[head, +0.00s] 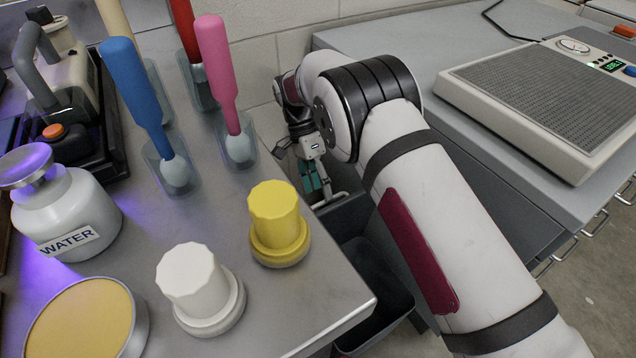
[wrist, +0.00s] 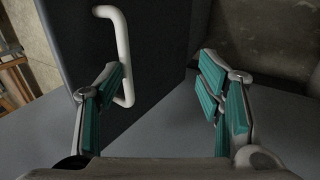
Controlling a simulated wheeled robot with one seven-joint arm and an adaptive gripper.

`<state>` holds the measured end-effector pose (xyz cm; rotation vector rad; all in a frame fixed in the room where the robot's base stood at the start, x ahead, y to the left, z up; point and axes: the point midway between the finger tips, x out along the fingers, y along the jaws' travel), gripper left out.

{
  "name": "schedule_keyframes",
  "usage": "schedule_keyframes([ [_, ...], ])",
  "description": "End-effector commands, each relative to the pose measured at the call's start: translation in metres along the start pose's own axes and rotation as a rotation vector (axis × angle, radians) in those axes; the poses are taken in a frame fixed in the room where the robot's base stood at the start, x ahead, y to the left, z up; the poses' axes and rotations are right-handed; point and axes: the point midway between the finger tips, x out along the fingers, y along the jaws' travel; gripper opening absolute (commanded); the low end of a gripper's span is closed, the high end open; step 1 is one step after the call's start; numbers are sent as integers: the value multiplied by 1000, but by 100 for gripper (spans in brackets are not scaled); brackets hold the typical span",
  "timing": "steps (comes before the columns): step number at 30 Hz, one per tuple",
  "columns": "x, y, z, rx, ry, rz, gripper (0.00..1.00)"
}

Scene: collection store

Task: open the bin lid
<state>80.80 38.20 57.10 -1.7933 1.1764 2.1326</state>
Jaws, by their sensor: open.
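The dark grey bin (head: 385,322) stands low in the gap between the two worktops, partly hidden by my arm. A dark flat panel that looks like its lid (wrist: 75,45) fills the left of the wrist view, with a pale bar handle (wrist: 126,50) on it. My gripper (wrist: 160,82) is open, its teal-padded fingers wide apart with nothing between them. The handle's lower end lies beside the left finger; I cannot tell whether they touch. In the head view my gripper (head: 314,178) is small, beyond my arm. How far the lid stands open is unclear.
The left worktop holds a yellow knob (head: 276,222), a white knob (head: 196,287), a water bottle (head: 67,212) and upright tools in clear holders, including a pink-handled one (head: 220,75). A scale (head: 550,95) sits on the right worktop. My arm fills the gap between worktops.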

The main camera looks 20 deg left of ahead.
Motion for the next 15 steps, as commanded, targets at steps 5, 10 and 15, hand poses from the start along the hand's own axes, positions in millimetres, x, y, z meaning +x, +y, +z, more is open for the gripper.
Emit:
schedule_keyframes([
  [5,10,-2,0,2,-2,6,39],
  [10,6,-2,0,2,-2,5,38],
  [15,-18,-2,0,2,-1,0,29],
])
